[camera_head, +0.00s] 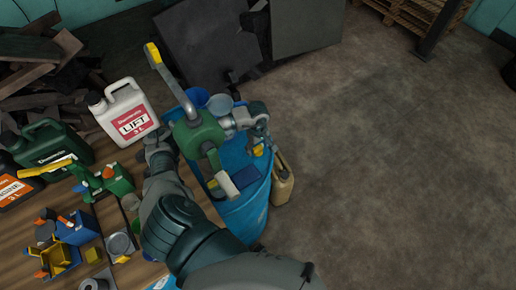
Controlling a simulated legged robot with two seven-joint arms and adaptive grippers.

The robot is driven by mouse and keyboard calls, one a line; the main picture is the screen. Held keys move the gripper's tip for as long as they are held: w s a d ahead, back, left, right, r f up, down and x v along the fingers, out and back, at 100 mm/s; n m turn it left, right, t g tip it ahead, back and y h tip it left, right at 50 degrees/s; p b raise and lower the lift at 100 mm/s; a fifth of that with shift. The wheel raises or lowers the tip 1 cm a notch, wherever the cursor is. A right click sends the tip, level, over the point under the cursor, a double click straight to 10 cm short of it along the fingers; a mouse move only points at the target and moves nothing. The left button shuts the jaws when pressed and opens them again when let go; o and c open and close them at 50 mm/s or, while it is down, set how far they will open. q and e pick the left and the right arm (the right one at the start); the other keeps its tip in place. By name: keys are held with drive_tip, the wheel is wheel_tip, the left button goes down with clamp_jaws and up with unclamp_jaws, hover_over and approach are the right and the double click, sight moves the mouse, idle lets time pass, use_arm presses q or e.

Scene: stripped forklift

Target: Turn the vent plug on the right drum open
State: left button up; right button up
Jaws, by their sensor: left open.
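The blue drum (246,217) stands right of the wooden bench, partly covered by a green hand pump (193,136) and my arm. A small yellow piece (258,150), perhaps the vent plug, shows near the drum's upper right edge; it is too small to tell its turn. My left arm comes up from the bottom and bends right behind the pump. My left gripper (263,127) is open, with its dark fingers just above and beside the yellow piece. I cannot tell whether they touch it. My right gripper is out of the picture.
A tan can (283,187) stands right of the drum. A white jug (125,113) and loose parts crowd the bench. The floor (390,170) at right is clear.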

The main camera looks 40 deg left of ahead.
use_arm(q)
drive_tip(key=c, duration=1.2)
drive_tip(key=shift+o, duration=0.2)
